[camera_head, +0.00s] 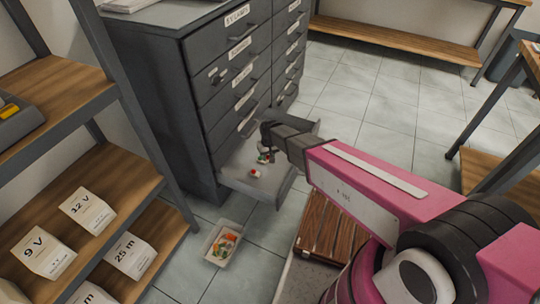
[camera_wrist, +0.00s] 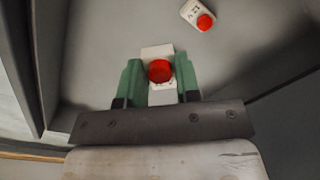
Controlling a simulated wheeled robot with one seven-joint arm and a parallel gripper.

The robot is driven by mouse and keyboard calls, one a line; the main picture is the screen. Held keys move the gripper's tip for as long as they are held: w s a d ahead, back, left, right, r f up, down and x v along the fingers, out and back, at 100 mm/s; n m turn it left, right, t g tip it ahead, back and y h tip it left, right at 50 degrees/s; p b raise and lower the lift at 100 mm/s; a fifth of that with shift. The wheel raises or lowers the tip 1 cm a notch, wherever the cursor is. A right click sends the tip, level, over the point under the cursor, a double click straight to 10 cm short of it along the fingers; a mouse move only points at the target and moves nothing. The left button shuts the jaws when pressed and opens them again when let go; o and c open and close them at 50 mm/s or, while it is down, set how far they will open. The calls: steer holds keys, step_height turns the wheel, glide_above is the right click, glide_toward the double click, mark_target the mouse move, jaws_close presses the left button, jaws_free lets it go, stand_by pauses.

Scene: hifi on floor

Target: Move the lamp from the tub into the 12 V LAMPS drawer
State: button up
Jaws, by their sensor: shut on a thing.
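My gripper (camera_wrist: 160,84) is shut on a white lamp (camera_wrist: 158,98) with a red top, held between its green fingers. In the head view my gripper (camera_head: 264,152) is over the open drawer (camera_head: 284,189), low in the grey cabinet, and the held lamp is small and partly hidden. A second white lamp with a red top (camera_wrist: 199,15) lies on the drawer floor; it also shows in the head view (camera_head: 255,173). The tub (camera_head: 211,252), a small pale tray on the floor, holds several coloured pieces. The open drawer's label cannot be read.
The grey cabinet (camera_head: 200,75) has several shut drawers with labels and handles above. A shelf rack (camera_head: 130,175) with boxes marked 9 V, 12 V and 25 m stands at left. A wooden slatted thing (camera_head: 330,235) is below my arm. Tiled floor is free behind.

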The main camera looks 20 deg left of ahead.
glide_above(279, 160)
step_height(279, 160, down, 6)
steer(key=shift+w+d+f, duration=0.1)
steer(key=shift+w+f, duration=0.05)
steer(key=shift+f, duration=2.1)
steer(key=shift+f, duration=0.1)
steer(key=o, duration=0.9)
